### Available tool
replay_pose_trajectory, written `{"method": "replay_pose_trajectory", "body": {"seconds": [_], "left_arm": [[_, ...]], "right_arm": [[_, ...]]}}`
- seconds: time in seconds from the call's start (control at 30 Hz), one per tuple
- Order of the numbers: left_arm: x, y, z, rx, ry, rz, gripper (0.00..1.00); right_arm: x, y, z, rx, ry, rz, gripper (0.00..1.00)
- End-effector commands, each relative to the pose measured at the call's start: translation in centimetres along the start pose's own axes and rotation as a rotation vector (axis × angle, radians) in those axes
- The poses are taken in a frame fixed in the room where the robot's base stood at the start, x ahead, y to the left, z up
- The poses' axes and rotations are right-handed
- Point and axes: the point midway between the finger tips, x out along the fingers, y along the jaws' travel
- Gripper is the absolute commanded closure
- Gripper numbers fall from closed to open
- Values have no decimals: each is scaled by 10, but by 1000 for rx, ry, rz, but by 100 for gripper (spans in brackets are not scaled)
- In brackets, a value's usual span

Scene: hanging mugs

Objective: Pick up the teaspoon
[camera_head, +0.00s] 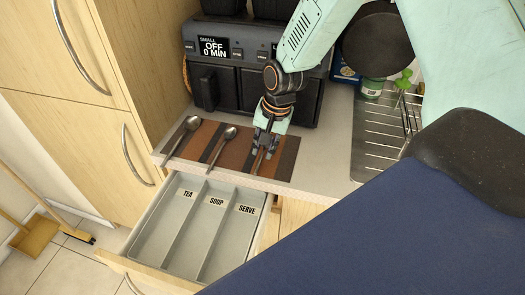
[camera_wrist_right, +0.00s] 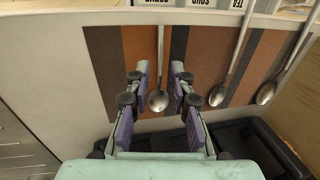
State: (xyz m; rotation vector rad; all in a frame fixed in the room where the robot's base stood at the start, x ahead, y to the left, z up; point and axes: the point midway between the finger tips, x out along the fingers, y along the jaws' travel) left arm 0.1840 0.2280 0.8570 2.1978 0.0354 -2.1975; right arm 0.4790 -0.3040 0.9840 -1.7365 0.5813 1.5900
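Three metal spoons lie side by side on a striped brown and black mat (camera_head: 285,158). The spoon at the right in the head view looks the smallest, so I take it for the teaspoon (camera_head: 257,161); its bowl end is hidden there by my right gripper (camera_head: 264,146). In the right wrist view, the teaspoon (camera_wrist_right: 158,100) lies between the fingers of my right gripper (camera_wrist_right: 159,68). The fingers are apart, with a gap on both sides of the spoon. My left gripper is not in view.
A middle spoon (camera_head: 229,133) and a left spoon (camera_head: 191,124) lie beside it. An open drawer (camera_head: 183,222) below has TEA, SOUP and SERVE compartments, all empty. A dark air fryer (camera_head: 226,88) stands behind the mat, and a dish rack (camera_head: 372,145) stands to the right.

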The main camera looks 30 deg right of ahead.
Motion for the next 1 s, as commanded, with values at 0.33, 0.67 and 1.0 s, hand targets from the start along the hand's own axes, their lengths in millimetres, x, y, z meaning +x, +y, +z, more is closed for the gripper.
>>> {"method": "replay_pose_trajectory", "body": {"seconds": [0.33,0.67,1.0], "left_arm": [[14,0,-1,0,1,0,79],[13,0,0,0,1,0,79],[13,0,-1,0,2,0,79]], "right_arm": [[40,-1,-3,-3,1,0,78],[39,-3,-5,-1,1,-1,88],[39,-3,-5,-1,1,-1,100]]}}
